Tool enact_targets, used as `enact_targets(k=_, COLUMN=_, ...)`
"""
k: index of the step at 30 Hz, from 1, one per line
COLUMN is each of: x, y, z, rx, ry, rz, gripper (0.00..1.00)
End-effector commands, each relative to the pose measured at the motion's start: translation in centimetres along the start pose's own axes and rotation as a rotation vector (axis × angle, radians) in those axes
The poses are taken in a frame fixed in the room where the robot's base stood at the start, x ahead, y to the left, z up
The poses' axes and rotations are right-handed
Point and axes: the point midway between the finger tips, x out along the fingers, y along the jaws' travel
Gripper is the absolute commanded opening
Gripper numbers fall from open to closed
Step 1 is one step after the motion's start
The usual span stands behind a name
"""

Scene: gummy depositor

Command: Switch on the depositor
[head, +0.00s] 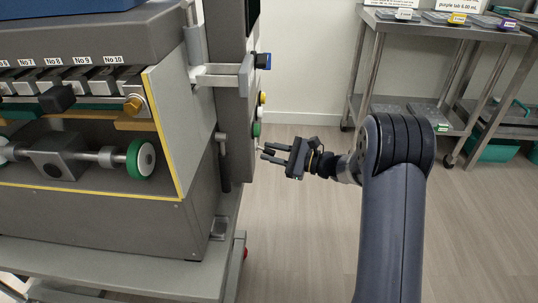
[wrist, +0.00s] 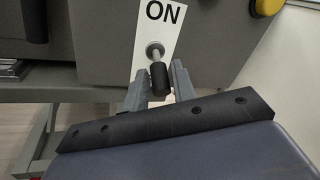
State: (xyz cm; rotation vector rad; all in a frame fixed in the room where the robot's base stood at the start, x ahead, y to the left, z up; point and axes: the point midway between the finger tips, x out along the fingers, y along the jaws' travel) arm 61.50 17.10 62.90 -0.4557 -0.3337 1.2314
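The depositor (head: 185,110) is the large grey machine at the left of the head view. In the wrist view its switch (wrist: 159,78) is a short metal lever with a black tip, on a white plate marked "ON" (wrist: 163,14). The lever points downward in that picture. My gripper (head: 265,152) is at the machine's right side panel, below the coloured buttons. Its two fingers are apart, and in the wrist view they stand on either side of the lever tip, with small gaps visible. Whether either finger touches it, I cannot tell.
The machine stands on a grey table (head: 130,272). A metal shelf rack (head: 440,28) is at the back right. The floor between is clear.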

Motion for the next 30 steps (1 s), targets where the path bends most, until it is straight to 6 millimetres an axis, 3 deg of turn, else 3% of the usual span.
enact_targets(k=12, x=1.06, y=0.00, z=0.05, rx=0.001, ry=0.000, rz=0.000, gripper=0.25)
enact_targets(k=22, x=1.04, y=0.01, z=0.03, rx=0.001, ry=0.001, rz=0.000, gripper=0.00)
enact_targets(k=30, x=1.00, y=-0.11, z=0.22, rx=-0.004, ry=0.013, rz=0.008, gripper=0.00)
